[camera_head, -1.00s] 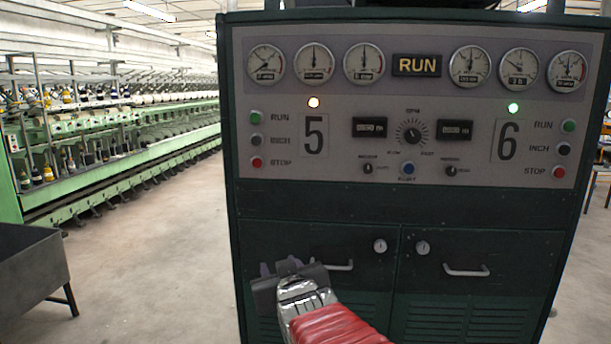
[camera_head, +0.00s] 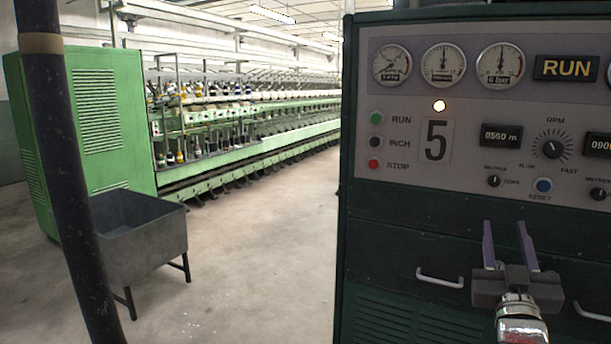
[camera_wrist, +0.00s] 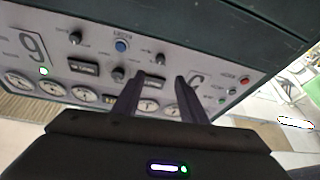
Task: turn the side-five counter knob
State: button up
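The side-five counter knob (camera_head: 493,181) is a small dark knob on the pale control panel (camera_head: 470,165), below the 0550 m counter (camera_head: 501,134). In the wrist view the panel is upside down and the knob (camera_wrist: 160,60) shows just past the fingertips, roughly between them. My gripper (camera_head: 507,224) is open and empty, with two dark purple fingers apart. In the head view it is below the knob and slightly right, in front of the dark cabinet. The fingers (camera_wrist: 160,78) also show in the wrist view, overlapping the side-five counter area. I see no contact with the knob.
The large RPM knob (camera_head: 553,150) and blue reset button (camera_head: 543,185) are right of the counter knob. Run, inch and stop buttons (camera_head: 376,142) are at left. A cabinet handle (camera_head: 440,279) sticks out below. A grey bin (camera_head: 150,240) stands left, with open floor between.

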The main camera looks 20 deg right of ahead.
aim_at(494, 184)
jog(key=x, duration=1.3)
jog(key=shift+w+d+r, duration=0.2)
jog(key=shift+w, duration=0.1)
jog(key=shift+c, duration=0.3)
grip_shut()
